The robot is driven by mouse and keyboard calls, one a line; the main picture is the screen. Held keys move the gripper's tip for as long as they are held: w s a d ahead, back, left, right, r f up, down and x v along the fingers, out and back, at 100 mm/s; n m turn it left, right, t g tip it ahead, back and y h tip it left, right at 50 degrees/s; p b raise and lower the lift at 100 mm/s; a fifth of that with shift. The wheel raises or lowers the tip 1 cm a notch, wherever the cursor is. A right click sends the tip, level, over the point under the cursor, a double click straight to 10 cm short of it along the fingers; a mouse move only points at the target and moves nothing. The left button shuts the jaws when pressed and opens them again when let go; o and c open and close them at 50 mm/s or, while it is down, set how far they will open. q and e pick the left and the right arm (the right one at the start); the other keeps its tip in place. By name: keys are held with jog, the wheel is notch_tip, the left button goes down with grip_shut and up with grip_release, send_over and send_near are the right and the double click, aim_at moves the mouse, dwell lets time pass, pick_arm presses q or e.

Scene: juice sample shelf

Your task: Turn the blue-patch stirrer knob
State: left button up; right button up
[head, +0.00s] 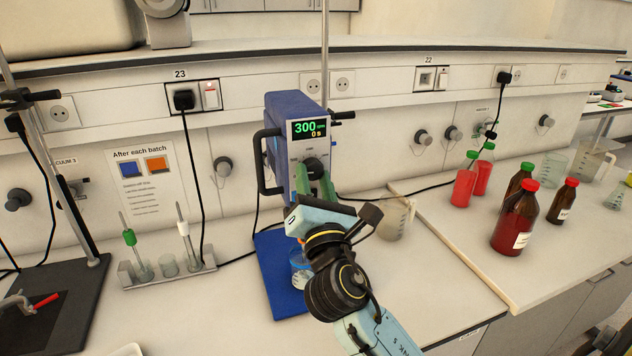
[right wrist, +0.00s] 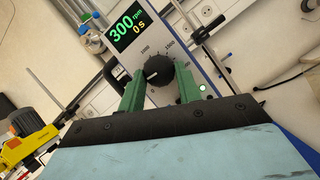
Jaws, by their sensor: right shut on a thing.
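The stirrer (head: 287,108) is a blue and white unit on a rod, above a blue base plate (head: 271,255). Its display (head: 309,131) reads 300 rpm and 0 s. The black knob (head: 314,164) is on its front face below the display; in the right wrist view the knob (right wrist: 159,71) has a white pointer toward the lower left and a numbered scale around it. My right gripper (head: 314,178) has its green fingers on both sides of the knob, shut on it. The fingers also show in the right wrist view (right wrist: 160,82). My left gripper is not in view.
A beaker (head: 299,262) stands on the base plate, partly behind my right arm. A pitcher (head: 394,218) stands right of it. A rack (head: 168,272) is at left, below a notice (head: 146,180).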

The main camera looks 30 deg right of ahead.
jog(key=m, duration=0.2)
jog(key=m+g+h, duration=0.1)
jog(key=m, duration=0.1)
jog(key=shift+a+r+h, duration=0.15)
jog(key=shift+h, duration=0.15)
jog(key=m+g+p, duration=0.1)
jog(key=m, duration=0.2)
jog(key=shift+a+r+m+g+h, duration=0.1)
jog(key=shift+m+g+h, duration=0.2)
jog(key=shift+g+h, duration=0.1)
jog(key=m+g+p, duration=0.1)
jog(key=m, duration=0.1)
jog(key=m+g+p, duration=0.1)
jog(key=m, duration=0.2)
jog(key=shift+w+a+r, duration=0.1)
jog(key=shift+r, duration=0.1)
jog(key=shift+m, duration=0.3)
jog(key=o, duration=1)
